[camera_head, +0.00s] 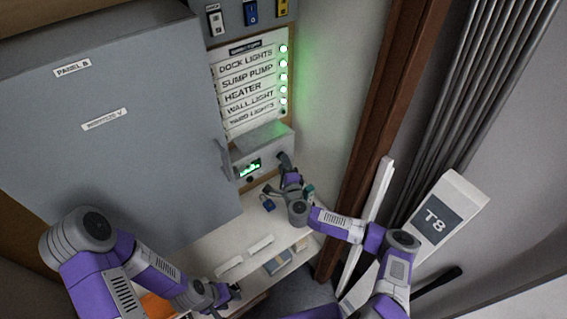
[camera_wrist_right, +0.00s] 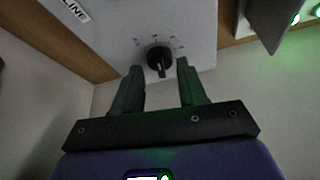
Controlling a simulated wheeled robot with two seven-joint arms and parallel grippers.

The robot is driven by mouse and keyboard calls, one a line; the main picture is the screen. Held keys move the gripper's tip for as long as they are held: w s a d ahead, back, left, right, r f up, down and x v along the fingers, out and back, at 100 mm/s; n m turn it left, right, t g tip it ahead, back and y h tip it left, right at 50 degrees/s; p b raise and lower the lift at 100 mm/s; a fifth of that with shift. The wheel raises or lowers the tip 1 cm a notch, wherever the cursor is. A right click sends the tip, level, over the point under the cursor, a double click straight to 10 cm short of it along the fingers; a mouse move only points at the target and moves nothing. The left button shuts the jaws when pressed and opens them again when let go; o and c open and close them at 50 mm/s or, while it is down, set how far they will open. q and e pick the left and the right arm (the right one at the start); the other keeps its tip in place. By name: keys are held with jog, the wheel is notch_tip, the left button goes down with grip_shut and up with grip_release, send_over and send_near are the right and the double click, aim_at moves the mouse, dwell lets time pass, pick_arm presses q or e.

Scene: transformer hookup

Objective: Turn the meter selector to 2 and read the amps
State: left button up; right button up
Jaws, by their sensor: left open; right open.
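The meter (camera_head: 262,154) is a pale grey box on the wall below the labelled switch panel. Its small display (camera_head: 249,169) is lit green; I cannot read its figures. In the right wrist view the selector (camera_wrist_right: 159,58) is a round black knob with small marks around it, too small to read, so its setting is unclear. My right gripper (camera_head: 284,161) is open in front of the meter. Its fingers (camera_wrist_right: 158,78) stand either side of the knob, without a visible grip on it. My left gripper (camera_head: 230,293) is open, low over the shelf, away from the meter.
A grey cabinet (camera_head: 110,120) labelled Panel B stands left of the meter. The switch panel (camera_head: 247,85) with green lamps is above. A white shelf (camera_head: 205,255) below carries small items, including a blue-grey box (camera_head: 277,262). A T8 box (camera_head: 435,219) is at right.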

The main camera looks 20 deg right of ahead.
jog(key=shift+w, duration=0.55)
jog(key=c, duration=0.7)
jog(key=shift+c, duration=0.2)
jog(key=shift+r, duration=0.1)
jog(key=m+p, duration=0.1)
jog(key=m+g, duration=0.1)
jog(key=m, duration=0.1)
jog(key=shift+d+r+y+p, duration=0.1)
jog(key=shift+r+y+p, duration=0.15)
jog(key=shift+y+p, duration=0.1)
jog(key=shift+d+r+m+g+y+p, duration=0.15)
jog(key=shift+m+g+y+p, duration=0.55)
jog(key=shift+m, duration=0.8)
